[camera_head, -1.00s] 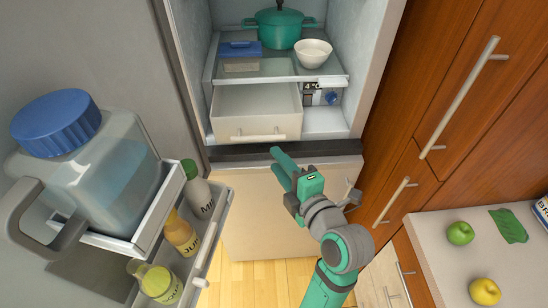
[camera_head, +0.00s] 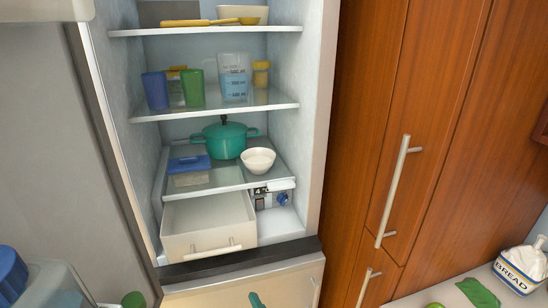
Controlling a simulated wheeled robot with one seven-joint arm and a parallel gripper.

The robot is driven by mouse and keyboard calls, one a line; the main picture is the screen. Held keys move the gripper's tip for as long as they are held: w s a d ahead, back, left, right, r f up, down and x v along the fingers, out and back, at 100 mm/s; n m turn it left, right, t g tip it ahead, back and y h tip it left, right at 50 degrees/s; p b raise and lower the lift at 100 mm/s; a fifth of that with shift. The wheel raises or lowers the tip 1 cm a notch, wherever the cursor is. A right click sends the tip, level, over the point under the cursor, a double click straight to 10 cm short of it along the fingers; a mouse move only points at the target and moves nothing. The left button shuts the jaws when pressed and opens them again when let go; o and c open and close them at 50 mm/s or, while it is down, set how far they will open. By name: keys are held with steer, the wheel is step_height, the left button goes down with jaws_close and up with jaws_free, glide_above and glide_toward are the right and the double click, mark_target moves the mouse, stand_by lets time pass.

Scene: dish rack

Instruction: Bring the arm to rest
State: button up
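Only a small teal tip of my gripper (camera_head: 256,300) shows in the head view, at the bottom edge in front of the fridge's lower front. The rest of my gripper and my arm are below the picture. I cannot tell whether the gripper is open or shut, or whether it holds anything. The visible tip is below the fridge shelves and the white drawer (camera_head: 208,226).
The fridge stands open, its shelves holding a teal pot (camera_head: 225,141), a white bowl (camera_head: 258,161), cups and a blue-lidded box (camera_head: 189,164). The open door's blue-capped jug (camera_head: 12,272) is at lower left. Wooden cabinets (camera_head: 385,100) and a counter (camera_head: 415,300) are at right.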

steer(key=s+d+f+m+h, duration=0.2)
steer(key=s+f+m+h, duration=0.1)
steer(key=s+f+m, duration=0.25)
steer(key=s+d+f+m+h, duration=0.2)
steer(key=s+d+f+m, duration=0.1)
steer(key=s+f+m, duration=0.3)
steer(key=s+m+t+h, duration=0.1)
steer(key=s+m, duration=0.3)
steer(key=s, duration=1.4)
steer(key=shift+s+d+f, duration=0.15)
steer(key=shift+s+d, duration=0.1)
steer(key=shift+s, duration=0.1)
steer(key=shift+h, duration=0.3)
